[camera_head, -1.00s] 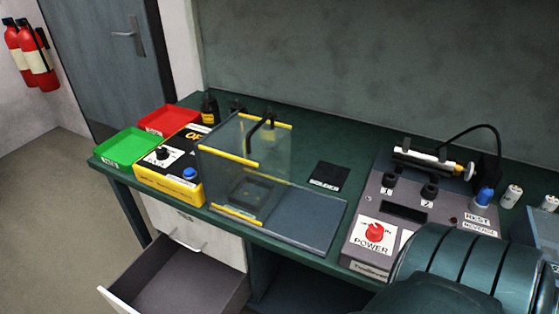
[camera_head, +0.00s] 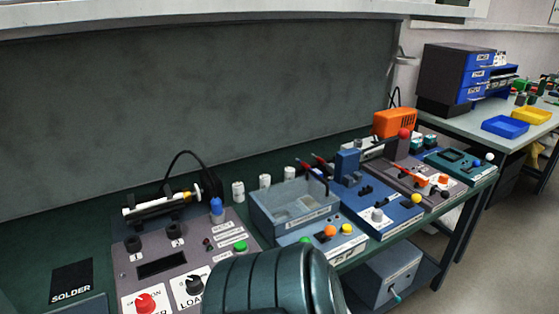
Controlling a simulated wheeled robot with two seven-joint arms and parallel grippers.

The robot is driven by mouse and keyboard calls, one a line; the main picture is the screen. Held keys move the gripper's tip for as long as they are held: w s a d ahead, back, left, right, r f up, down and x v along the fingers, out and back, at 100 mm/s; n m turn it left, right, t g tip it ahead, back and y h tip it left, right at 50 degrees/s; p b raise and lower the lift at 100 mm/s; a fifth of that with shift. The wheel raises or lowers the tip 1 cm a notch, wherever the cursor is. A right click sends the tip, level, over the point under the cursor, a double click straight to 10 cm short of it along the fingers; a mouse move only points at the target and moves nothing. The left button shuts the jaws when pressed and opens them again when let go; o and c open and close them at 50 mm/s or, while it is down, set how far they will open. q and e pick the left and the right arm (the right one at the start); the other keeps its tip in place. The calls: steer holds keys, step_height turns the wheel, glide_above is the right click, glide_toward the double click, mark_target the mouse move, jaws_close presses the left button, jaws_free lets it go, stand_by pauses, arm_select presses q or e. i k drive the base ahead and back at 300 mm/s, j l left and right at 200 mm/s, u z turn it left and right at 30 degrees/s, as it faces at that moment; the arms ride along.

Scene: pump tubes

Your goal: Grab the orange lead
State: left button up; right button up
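An orange-red lead-like strip (camera_head: 424,180) lies on the grey panel (camera_head: 405,161) at the right of the bench, with an orange knob (camera_head: 443,179) at its right end. It is small, and I cannot tell for certain that it is the orange lead. Neither of my grippers is in view. A dark ribbed link of my own body fills the bottom middle and hides part of the bench front.
A clear-walled tank (camera_head: 294,205), a blue panel (camera_head: 378,207) and an orange box (camera_head: 395,123) stand along the bench. A grey power unit (camera_head: 215,245) is at the left. A second table (camera_head: 527,137) holds blue and yellow trays at the far right.

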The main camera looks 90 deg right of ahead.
mark_target(423, 181)
steer(key=z, duration=3.7)
steer(key=i+l+z, duration=0.4)
steer(key=i+l, duration=0.65)
steer(key=l, duration=0.15)
